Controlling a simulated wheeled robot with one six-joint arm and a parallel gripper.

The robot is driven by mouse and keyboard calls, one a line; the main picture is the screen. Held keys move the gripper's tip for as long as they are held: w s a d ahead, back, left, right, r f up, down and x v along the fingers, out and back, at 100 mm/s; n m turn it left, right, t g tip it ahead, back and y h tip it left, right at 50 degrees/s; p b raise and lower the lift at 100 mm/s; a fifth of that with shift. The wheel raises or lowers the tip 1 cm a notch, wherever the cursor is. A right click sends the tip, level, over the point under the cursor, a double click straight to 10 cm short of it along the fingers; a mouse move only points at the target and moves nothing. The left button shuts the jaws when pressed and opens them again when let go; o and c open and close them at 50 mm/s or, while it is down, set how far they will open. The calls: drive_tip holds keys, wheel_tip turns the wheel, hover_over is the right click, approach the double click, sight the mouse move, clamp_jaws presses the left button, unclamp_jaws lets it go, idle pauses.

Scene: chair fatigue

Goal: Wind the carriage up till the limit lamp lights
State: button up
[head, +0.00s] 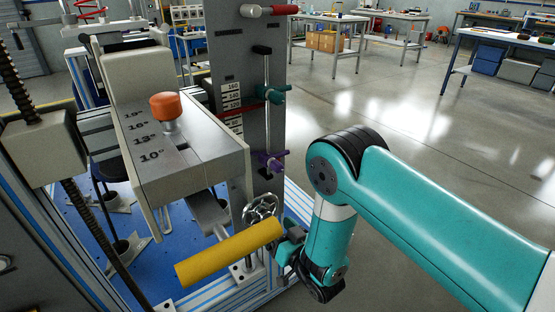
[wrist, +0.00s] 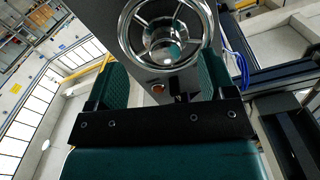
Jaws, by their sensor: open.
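The chrome spoked handwheel (head: 262,208) is low on the test rig, beside the grey column. In the wrist view the handwheel (wrist: 165,35) fills the top middle, facing me. My gripper (head: 284,236) is at the wheel in the head view, partly hidden by a yellow cylinder. In the wrist view its teal fingers stand wide apart on either side of the wheel's mount; I cannot tell whether they touch it. A small amber lamp (wrist: 158,88) shows below the wheel; I cannot tell if it is lit. A pale block (head: 40,145) rides the threaded screw; I cannot tell if it is the carriage.
The yellow cylinder (head: 230,252) juts out close to my gripper. The grey column (head: 245,60) carries a scale, a red pointer and teal and purple clamps. An orange knob (head: 166,106) tops a numbered beam. Open floor lies to the right, with workbenches behind.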

drive_tip(key=n, duration=0.6)
drive_tip(key=shift+d+r, duration=0.1)
drive_tip(key=shift+r, duration=0.05)
drive_tip(key=shift+r+n+b, duration=0.1)
drive_tip(key=shift+n+b, duration=0.2)
drive_tip(key=shift+n, duration=0.9)
drive_tip(key=n, duration=0.4)
drive_tip(key=shift+r+b, duration=0.1)
drive_tip(key=shift+b, duration=0.2)
drive_tip(key=n, duration=0.4)
drive_tip(key=shift+r, duration=0.15)
drive_tip(key=shift+n, duration=0.3)
